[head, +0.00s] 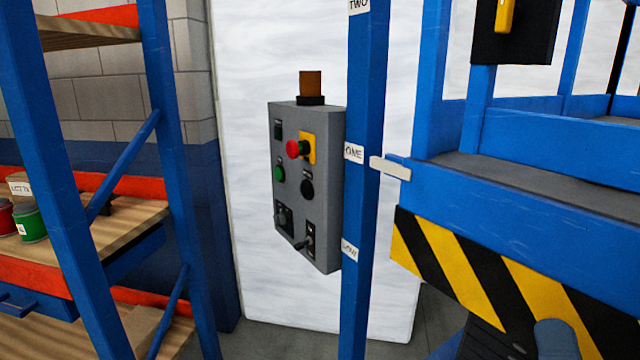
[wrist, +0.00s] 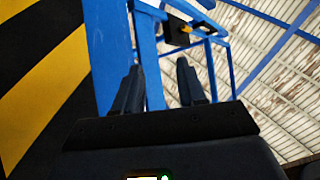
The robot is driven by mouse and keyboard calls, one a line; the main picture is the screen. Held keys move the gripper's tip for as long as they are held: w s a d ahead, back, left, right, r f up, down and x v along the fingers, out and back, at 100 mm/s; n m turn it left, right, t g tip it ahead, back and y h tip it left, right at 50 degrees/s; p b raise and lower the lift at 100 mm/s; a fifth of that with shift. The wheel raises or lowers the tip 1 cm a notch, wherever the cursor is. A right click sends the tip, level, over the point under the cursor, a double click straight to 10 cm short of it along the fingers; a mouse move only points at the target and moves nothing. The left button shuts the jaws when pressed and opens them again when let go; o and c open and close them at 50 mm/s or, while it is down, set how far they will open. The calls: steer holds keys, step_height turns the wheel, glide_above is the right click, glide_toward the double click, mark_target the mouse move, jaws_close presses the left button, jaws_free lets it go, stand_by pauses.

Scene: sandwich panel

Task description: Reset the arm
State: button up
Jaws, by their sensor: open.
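My gripper (wrist: 157,75) shows in the wrist view with its two dark fingers spread apart and nothing between them. It points up past a blue metal frame (wrist: 112,60), with the ceiling behind. Yellow and black stripes (wrist: 42,85) fill the left of that view, close by. In the head view the fingers cannot be made out. A rounded grey-blue part at the bottom right edge may belong to my arm, but I cannot tell.
A grey control box (head: 310,190) with red, green and black controls stands behind a blue post (head: 362,200). A blue platform (head: 520,205) with a striped panel (head: 480,270) is at right. A shelf rack (head: 165,150) with red and green cans (head: 30,224) is at left.

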steer(key=s+f+n+g+y, duration=0.1)
steer(key=s+f+n+g, duration=0.4)
steer(key=s, duration=0.8)
steer(key=s+f+n+g+y, duration=0.1)
steer(key=s+f+n+g, duration=0.5)
steer(key=s+f, duration=0.5)
steer(key=shift+s, duration=0.95)
